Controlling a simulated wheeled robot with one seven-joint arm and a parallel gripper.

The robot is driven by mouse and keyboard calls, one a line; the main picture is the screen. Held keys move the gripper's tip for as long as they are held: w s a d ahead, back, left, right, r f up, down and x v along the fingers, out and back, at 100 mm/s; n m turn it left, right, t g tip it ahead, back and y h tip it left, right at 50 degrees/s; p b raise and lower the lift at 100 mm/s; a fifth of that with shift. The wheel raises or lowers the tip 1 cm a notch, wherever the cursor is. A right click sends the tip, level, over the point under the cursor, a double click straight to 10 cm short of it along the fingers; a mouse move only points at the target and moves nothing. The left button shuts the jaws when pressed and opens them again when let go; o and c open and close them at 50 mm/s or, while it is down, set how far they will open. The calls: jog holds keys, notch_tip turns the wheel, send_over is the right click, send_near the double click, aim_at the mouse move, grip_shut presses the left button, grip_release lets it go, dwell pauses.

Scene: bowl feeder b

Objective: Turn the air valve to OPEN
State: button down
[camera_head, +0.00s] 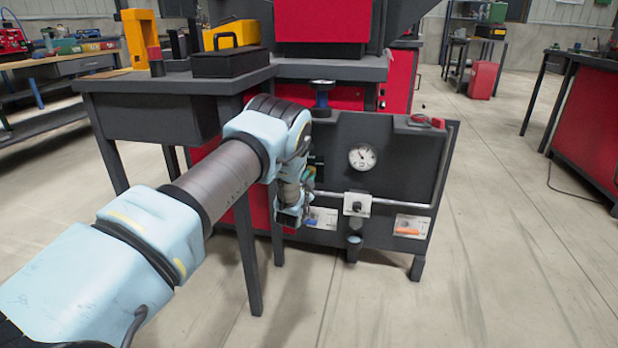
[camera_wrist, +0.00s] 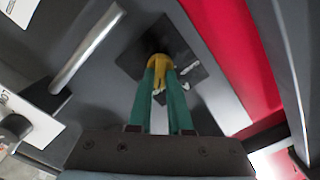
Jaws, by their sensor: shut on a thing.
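The air valve shows in the wrist view as a yellow handle (camera_wrist: 160,61) in front of a dark square plate with white markings on the grey panel. My gripper (camera_wrist: 161,82) has its two green fingers on either side of the yellow handle and is shut on it. The handle's lower part is hidden between the fingers, and the plate's lettering is too blurred to read. In the head view, my gripper (camera_head: 308,178) is at the left side of the panel, and my arm hides the valve there.
A dark bench (camera_head: 180,82) stands close on the left.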

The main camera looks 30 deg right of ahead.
dwell(0.4)
jog(key=c, duration=0.8)
grip_release()
jog(key=shift+c, duration=0.2)
jog(key=p+v, duration=0.2)
jog(key=v, duration=0.8)
jog(key=shift+s+a, duration=0.3)
jog(key=shift+s, duration=0.1)
